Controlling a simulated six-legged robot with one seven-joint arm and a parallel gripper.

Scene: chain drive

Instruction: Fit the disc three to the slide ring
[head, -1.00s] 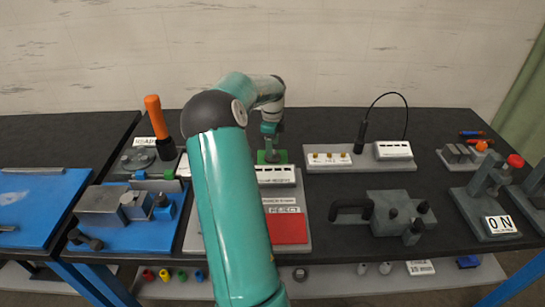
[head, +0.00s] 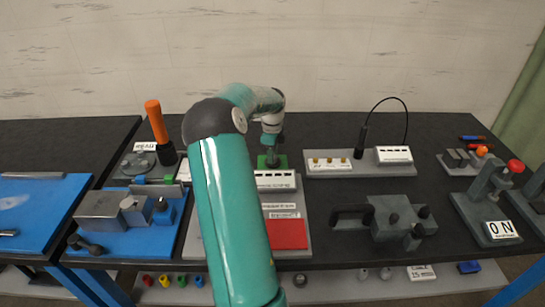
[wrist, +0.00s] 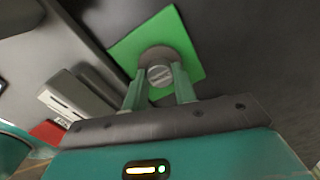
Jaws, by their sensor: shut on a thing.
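My gripper (wrist: 160,88) has its two pale green fingers closed on a dark grey round piece (wrist: 168,56) with a lighter, marked round face. This may be disc three; I cannot read a number on it. The piece is over a bright green square (wrist: 190,30), and I cannot tell whether it touches it. In the head view, my gripper (head: 271,150) points down at the same green square (head: 281,163), behind a white labelled block, and the held piece is hardly visible. I cannot clearly identify the slide ring in either view.
The white labelled block (head: 275,181) stands just in front, and a red plate (head: 287,234) lies nearer. To the right are a grey base with brass pieces (head: 331,162) and a dark handled fixture (head: 385,215). An orange-handled tool (head: 156,122) stands left. Bare black tabletop lies between fixtures.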

